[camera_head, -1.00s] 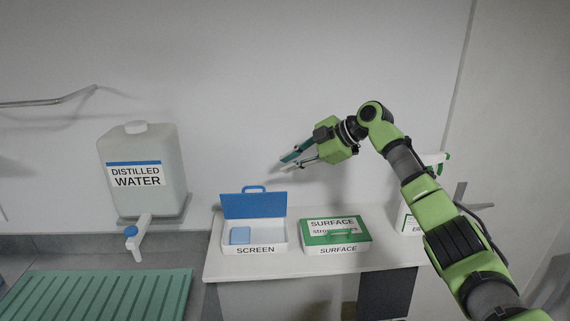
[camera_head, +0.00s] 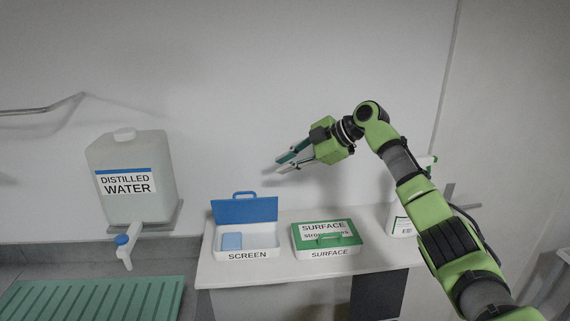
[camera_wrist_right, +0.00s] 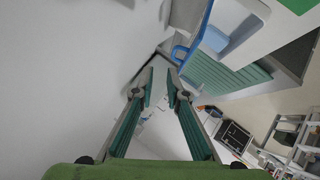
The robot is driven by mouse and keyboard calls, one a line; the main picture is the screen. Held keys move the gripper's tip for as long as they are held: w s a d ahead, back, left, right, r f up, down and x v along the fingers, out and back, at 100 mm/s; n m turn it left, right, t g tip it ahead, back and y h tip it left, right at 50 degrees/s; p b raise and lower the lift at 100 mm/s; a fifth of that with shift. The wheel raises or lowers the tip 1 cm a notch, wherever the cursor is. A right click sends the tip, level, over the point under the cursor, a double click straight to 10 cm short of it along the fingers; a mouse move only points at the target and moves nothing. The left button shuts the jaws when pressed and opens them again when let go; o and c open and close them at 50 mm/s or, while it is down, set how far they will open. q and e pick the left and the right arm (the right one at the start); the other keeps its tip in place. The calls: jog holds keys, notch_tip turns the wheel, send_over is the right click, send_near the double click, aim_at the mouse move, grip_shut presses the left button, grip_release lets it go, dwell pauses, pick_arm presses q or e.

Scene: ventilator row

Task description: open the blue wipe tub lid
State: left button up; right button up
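The blue wipe tub (camera_head: 262,251), white and labelled SCREEN, stands on the white counter. Its blue lid (camera_head: 245,210) is up at the back, with a handle (camera_head: 244,194) on its upper edge. A blue block-like item (camera_head: 232,241) shows inside. My right gripper (camera_head: 281,166) is open and empty, above and to the right of the lid, apart from it. In the right wrist view the spread fingers (camera_wrist_right: 163,88) show nothing between them, and the blue handle (camera_wrist_right: 180,54) is just beyond their tips. My left gripper is not in view.
A green-lidded SURFACE tub (camera_head: 326,252) stands shut on the right. A spray bottle (camera_head: 401,222) is behind my right arm. A distilled water container (camera_head: 130,205) with a tap and a green ribbed mat (camera_head: 90,300) are at the left.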

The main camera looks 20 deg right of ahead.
jog(key=v, duration=1.1)
jog(key=shift+d+r, duration=0.2)
jog(key=shift+s, duration=0.15)
